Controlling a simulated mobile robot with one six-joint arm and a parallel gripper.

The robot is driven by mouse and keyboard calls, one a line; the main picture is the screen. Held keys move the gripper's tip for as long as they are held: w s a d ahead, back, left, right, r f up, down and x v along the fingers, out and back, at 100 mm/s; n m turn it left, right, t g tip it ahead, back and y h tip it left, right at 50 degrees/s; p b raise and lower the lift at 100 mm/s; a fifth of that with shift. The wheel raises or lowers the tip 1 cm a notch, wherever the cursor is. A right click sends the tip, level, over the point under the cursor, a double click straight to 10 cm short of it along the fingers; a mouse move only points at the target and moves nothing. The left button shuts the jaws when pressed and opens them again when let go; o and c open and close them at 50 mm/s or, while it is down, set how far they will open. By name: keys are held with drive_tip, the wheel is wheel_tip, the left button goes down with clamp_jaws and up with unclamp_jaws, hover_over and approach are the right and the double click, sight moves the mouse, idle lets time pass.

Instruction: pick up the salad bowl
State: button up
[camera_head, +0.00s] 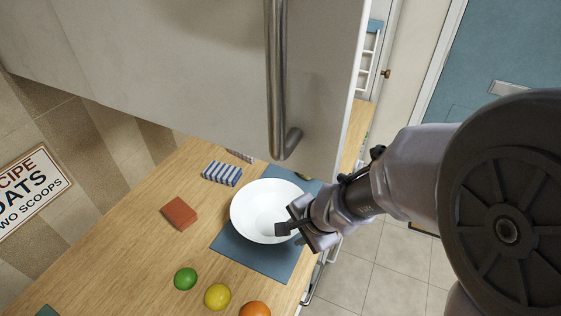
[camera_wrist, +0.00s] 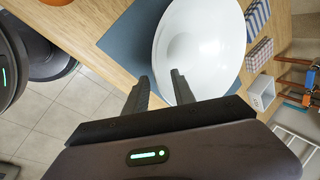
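The white salad bowl (camera_head: 262,209) stands upright on a blue mat (camera_head: 262,262) on the wooden counter; it looks empty. In the wrist view the bowl (camera_wrist: 205,45) fills the upper middle. My gripper (camera_head: 281,219) reaches in from the right at the bowl's right side. In the wrist view its two fingers (camera_wrist: 160,82) are apart, with the bowl's near rim showing at the fingertips. I cannot tell whether the fingers touch the rim or stay just above it. Nothing is held.
A lime (camera_head: 185,278), a lemon (camera_head: 217,296) and an orange (camera_head: 255,309) lie in front. A cabinet door with a metal handle (camera_head: 277,90) hangs above.

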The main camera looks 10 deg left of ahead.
drive_tip(key=x, duration=0.1)
drive_tip(key=b+x, duration=0.2)
drive_tip(key=x, duration=0.1)
drive_tip(key=shift+s+f, duration=0.2)
drive_tip(key=shift+w, duration=0.15)
drive_tip(key=shift+r, duration=0.15)
drive_tip(key=shift+c, duration=0.6)
clamp_jaws()
